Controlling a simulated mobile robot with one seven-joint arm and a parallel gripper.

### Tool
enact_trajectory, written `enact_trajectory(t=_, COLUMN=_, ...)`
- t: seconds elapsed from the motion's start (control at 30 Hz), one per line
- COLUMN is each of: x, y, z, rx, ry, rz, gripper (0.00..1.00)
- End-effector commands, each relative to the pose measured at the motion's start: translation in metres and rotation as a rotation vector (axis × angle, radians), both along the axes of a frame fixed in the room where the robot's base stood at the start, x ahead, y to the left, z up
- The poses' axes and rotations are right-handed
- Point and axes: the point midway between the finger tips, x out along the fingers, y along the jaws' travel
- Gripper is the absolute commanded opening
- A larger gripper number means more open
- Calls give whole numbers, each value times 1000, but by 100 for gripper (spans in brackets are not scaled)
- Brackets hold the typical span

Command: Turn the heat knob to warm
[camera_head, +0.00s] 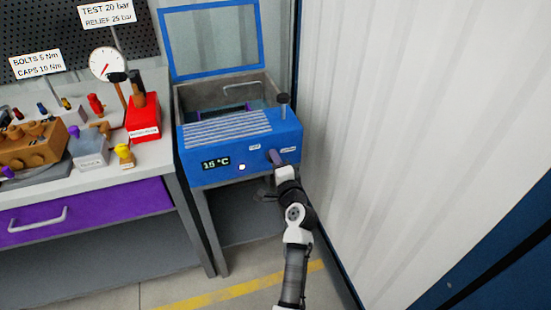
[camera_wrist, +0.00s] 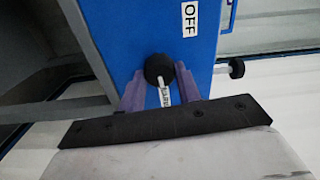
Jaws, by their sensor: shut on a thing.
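The blue heated bath (camera_head: 240,150) stands beside the workbench, with its display reading what looks like 15 °C. Its black heat knob (camera_wrist: 158,68) shows in the wrist view on the blue front panel. My gripper (camera_wrist: 160,86) has its two purple fingers on either side of the knob and is shut on it. A white label (camera_wrist: 190,18) reading OFF is above and right of the knob. In the head view my gripper (camera_head: 276,158) reaches the panel's right part and covers the knob.
The bath's blue-framed lid (camera_head: 215,78) is raised. A post with a black top (camera_head: 283,98) rises at the bath's right corner. The white corrugated wall (camera_head: 390,120) is close on the right. The workbench with a purple drawer (camera_head: 90,215) stands left.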

Motion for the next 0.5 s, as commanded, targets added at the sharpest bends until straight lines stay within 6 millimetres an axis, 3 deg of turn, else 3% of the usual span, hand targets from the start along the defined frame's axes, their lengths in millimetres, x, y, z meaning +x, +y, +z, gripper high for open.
enact_trajectory(t=0.5, x=0, y=0, z=0, rx=98, ry=32, rz=-1, gripper=11)
